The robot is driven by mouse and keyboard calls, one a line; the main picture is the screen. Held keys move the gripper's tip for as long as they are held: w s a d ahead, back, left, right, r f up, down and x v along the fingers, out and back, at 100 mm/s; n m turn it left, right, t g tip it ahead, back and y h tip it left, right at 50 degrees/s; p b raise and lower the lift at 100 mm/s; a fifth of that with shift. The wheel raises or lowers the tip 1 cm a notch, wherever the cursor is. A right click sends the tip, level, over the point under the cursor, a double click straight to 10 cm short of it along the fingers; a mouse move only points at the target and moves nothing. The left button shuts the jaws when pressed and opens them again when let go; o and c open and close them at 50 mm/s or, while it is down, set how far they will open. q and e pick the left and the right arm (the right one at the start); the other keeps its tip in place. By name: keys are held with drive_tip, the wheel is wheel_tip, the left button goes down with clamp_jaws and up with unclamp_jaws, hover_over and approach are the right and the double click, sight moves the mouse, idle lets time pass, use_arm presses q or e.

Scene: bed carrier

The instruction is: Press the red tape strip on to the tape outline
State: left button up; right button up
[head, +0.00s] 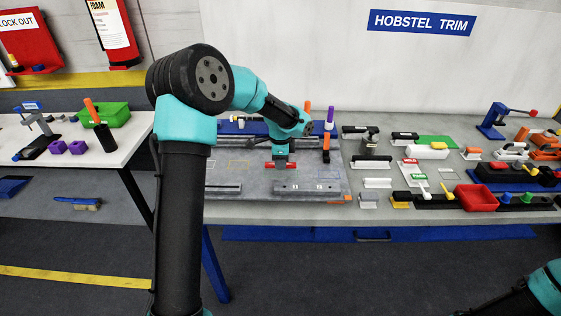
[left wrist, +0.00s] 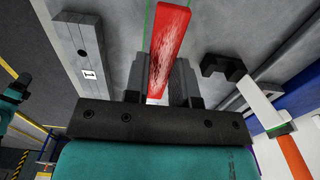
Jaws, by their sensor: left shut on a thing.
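The red tape strip (left wrist: 170,45) is held between the fingers of my left gripper (left wrist: 157,92) in the left wrist view. The strip points away from the gripper, over the grey board. In the head view the left gripper (head: 281,160) is low over the grey board (head: 250,205), with the red strip (head: 270,165) showing at its tip. A thin green line (left wrist: 149,25) runs beside the strip on the board; I cannot tell whether strip and board touch. My right gripper is not in view.
An orange-handled tool (head: 326,148) stands right of the gripper. A red tray (head: 476,197) and several tools crowd the table's right side.

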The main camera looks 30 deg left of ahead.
sight(280, 173)
use_arm(q)
drive_tip(key=shift+f, duration=0.15)
drive_tip(key=shift+f, duration=0.9)
drive_tip(key=shift+f, duration=0.8)
idle(1.2)
drive_tip(key=o, duration=0.9)
drive_tip(key=shift+r, duration=0.1)
wheel_tip(280, 173, up, 17)
drive_tip(key=shift+r, duration=0.15)
